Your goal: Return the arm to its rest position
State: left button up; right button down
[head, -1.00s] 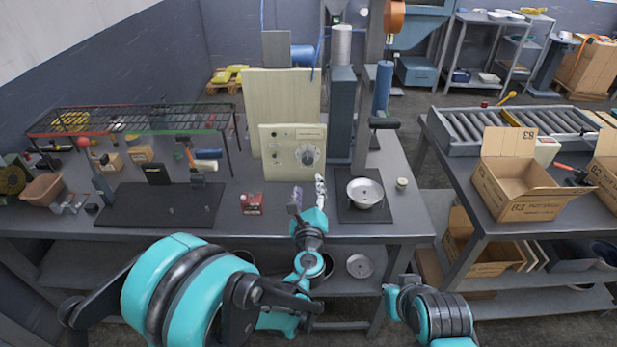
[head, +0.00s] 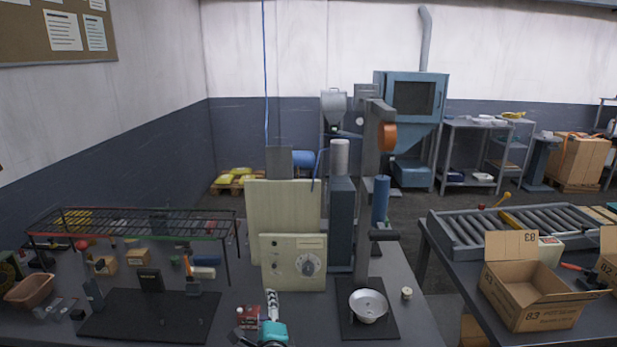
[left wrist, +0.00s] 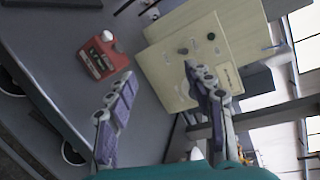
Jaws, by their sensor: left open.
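My left gripper (head: 262,318) comes in at the bottom of the head view, at the table's front. In the left wrist view my left gripper (left wrist: 158,75) has its two purple-padded fingers spread apart with nothing between them. A red box (left wrist: 103,55) lies beyond the left finger; it also shows in the head view (head: 247,316). A shallow metal pan (head: 369,306) sits on the dark scale base to the right of the gripper, apart from it. My right gripper is out of view.
A cream control box (head: 293,262) with a dial stands behind the gripper. A wire rack (head: 135,224) and a black mat (head: 150,315) are on the left. An open cardboard box (head: 530,300) and a roller conveyor (head: 515,232) are on the right table.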

pick_arm(q)
jog(key=s+a+n+g, duration=0.3)
jog(key=s+a+n, duration=0.3)
jog(key=a+n, duration=0.1)
jog(key=s+f+n+g+h, duration=0.1)
jog(key=s+f+n+g, duration=0.1)
jog(key=s+n, duration=0.4)
jog(key=s+f+n+g+h, duration=0.2)
jog(key=s+n, duration=0.4)
jog(key=s, duration=0.6)
jog(key=shift+a+f+n+g, duration=0.3)
jog(key=shift+f+g, duration=0.2)
jog(key=shift+f, duration=0.2)
